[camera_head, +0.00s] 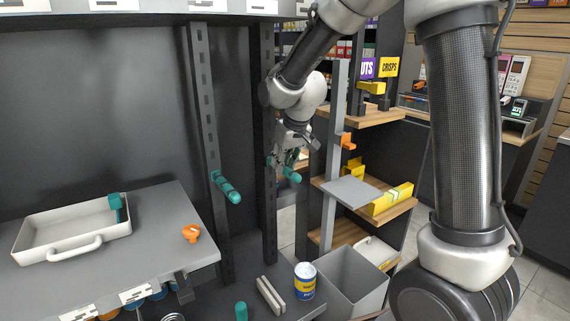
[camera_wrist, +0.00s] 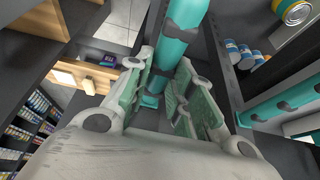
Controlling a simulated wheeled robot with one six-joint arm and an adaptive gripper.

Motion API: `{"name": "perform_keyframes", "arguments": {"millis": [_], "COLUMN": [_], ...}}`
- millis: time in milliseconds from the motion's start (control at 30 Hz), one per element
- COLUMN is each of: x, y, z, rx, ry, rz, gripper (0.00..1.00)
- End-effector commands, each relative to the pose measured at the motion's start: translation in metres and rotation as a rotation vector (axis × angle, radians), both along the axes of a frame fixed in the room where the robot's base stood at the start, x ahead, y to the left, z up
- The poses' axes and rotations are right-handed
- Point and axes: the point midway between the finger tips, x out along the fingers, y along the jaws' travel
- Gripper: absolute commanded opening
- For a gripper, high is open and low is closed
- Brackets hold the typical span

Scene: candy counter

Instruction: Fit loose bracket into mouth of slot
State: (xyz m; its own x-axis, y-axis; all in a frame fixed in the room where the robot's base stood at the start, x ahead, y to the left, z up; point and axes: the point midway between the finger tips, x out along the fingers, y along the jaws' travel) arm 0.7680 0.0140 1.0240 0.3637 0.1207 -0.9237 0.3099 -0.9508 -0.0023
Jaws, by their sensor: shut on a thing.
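My gripper (camera_head: 287,155) is shut on a teal bracket (camera_head: 291,174), beside the right slotted upright (camera_head: 269,215). In the wrist view my gripper (camera_wrist: 164,66) has its two green-padded fingers on either side of the bracket (camera_wrist: 186,22), which runs up past the fingertips. Another teal bracket (camera_head: 227,188) sticks out from the left slotted upright (camera_head: 201,90); a teal bar also shows at the right of the wrist view (camera_wrist: 290,98). The slot mouth is hidden, and I cannot tell whether the held bracket touches it.
A white tray (camera_head: 70,253) with a teal piece and an orange knob (camera_head: 191,233) are on a grey shelf (camera_head: 170,205) at left. A can (camera_head: 305,281), a grey bin (camera_head: 352,282) and another teal piece (camera_head: 241,312) stand lower down. A wooden display shelf (camera_head: 365,117) is close on the right.

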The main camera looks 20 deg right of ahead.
Motion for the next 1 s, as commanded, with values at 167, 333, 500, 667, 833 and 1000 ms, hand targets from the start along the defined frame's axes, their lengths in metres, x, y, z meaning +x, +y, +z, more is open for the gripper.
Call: {"name": "perform_keyframes", "arguments": {"millis": [167, 333, 500, 667, 833, 1000], "x": [0.001, 0.001, 0.001, -0.005, -0.016, -0.024], "y": [0.0, 0.0, 0.0, -0.002, -0.005, -0.008], "z": [0.0, 0.0, 0.001, 0.018, 0.046, 0.065], "rx": [0.0, 0.0, 0.0, 0.001, 0.001, 0.001], "ry": [0.0, 0.0, 0.0, -0.004, -0.004, -0.002], "rz": [0.0, 0.0, 0.0, 0.0, 0.0, 0.0], "gripper": [0.43, 0.48, 0.48, 0.48, 0.48, 0.48]}}
